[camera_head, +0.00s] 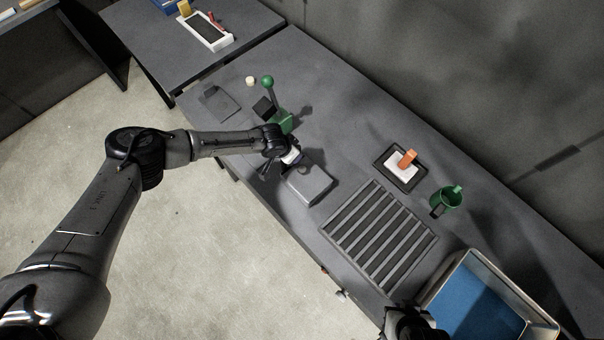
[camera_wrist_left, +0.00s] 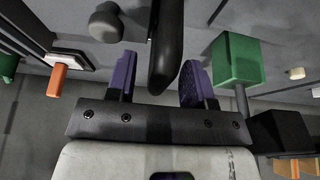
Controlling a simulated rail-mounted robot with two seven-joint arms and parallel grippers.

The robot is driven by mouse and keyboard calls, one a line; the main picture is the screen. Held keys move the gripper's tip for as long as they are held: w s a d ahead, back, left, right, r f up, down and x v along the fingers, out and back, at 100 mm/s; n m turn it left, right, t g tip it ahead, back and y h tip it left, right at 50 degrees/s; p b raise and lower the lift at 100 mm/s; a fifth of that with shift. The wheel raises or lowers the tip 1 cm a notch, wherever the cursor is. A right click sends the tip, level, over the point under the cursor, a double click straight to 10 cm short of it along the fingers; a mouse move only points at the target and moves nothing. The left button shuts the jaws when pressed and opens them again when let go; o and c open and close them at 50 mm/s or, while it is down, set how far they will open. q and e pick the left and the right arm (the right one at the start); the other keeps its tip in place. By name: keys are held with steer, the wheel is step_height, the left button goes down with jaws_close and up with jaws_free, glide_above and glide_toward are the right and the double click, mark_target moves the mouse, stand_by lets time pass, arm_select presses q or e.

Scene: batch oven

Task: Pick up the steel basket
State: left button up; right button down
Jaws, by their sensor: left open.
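A grey square box-like thing (camera_head: 311,184) sits near the table's front edge in the head view; I cannot tell for sure whether it is the steel basket. My left gripper (camera_head: 284,164) is at its upper left side, partly hidden by its own wrist. In the left wrist view the left gripper (camera_wrist_left: 158,85) has its two purple fingers open. A dark upright bar (camera_wrist_left: 167,40) stands between them; I cannot tell whether they touch it. My right gripper (camera_head: 408,322) is partly cut off at the bottom edge of the head view, beside a blue-floored tray.
A slatted grey rack (camera_head: 378,238), the steel-rimmed blue-floored tray (camera_head: 480,262), a green mug (camera_head: 446,198) and an orange-handled pad (camera_head: 402,166) stand to the right. A green lever base (camera_head: 283,122) with a black block is close behind my left gripper. It shows in the left wrist view (camera_wrist_left: 236,60).

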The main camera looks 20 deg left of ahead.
arm_select(q)
jaws_close()
stand_by(0.3)
steer(key=shift+r, duration=0.1)
stand_by(0.4)
steer(key=shift+r, duration=0.1)
